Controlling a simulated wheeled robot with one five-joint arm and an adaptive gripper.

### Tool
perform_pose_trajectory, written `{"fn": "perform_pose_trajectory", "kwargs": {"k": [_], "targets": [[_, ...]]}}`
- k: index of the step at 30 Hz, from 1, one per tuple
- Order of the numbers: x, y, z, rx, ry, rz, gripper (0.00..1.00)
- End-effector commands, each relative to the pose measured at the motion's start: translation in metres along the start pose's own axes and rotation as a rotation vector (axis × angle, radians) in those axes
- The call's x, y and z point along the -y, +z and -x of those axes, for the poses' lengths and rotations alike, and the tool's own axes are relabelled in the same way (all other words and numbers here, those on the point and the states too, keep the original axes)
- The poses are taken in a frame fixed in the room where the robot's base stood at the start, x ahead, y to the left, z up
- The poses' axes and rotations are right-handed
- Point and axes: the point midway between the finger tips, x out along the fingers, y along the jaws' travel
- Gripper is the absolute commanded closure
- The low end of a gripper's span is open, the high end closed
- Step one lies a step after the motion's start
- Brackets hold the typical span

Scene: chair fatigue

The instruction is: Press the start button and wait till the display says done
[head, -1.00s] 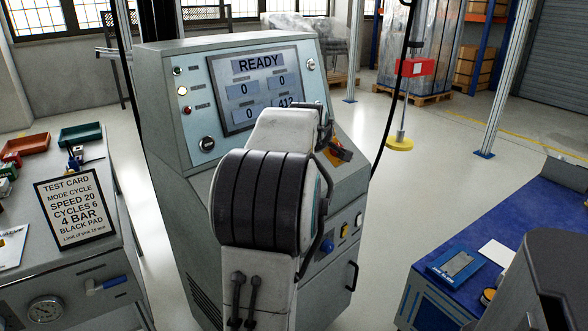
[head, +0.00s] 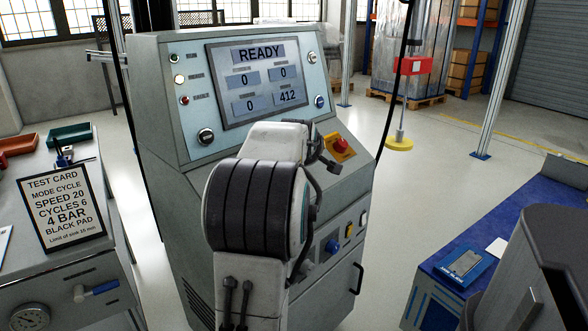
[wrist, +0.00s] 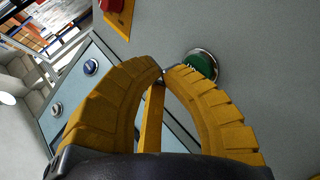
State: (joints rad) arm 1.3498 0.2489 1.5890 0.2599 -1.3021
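The grey test machine (head: 180,225) stands ahead in the head view. Its display (head: 261,80) reads READY, with values 0, 0, 0 and 412. In the wrist view, a round green button (wrist: 201,64) in a metal ring sits on the grey panel, partly covered by a finger. My gripper (wrist: 163,72) has two yellow ribbed fingers whose tips meet, with nothing between them. The tips are just left of the green button; I cannot tell whether they touch it. In the head view my arm hides the green button and most of the gripper.
A red stop button (head: 341,145) on a yellow plate is right of my arm. A blue knob (head: 331,246) is on the lower panel. A test card (head: 62,206) stands on the left bench. A blue-topped bench (head: 545,205) is at right. Open floor lies behind.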

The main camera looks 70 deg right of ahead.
Motion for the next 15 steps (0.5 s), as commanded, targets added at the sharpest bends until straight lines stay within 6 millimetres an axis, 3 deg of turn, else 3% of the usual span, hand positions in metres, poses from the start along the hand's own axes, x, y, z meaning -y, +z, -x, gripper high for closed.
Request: {"fn": "perform_pose_trajectory", "kwargs": {"k": [13,14,15], "targets": [[0.0047,-0.0002,-0.005,-0.002,0.001,0.002,1.0],[0.0047,-0.0003,-0.005,-0.002,0.001,0.002,0.94],[0.0047,-0.0002,-0.005,-0.002,0.001,0.002,0.98]]}}
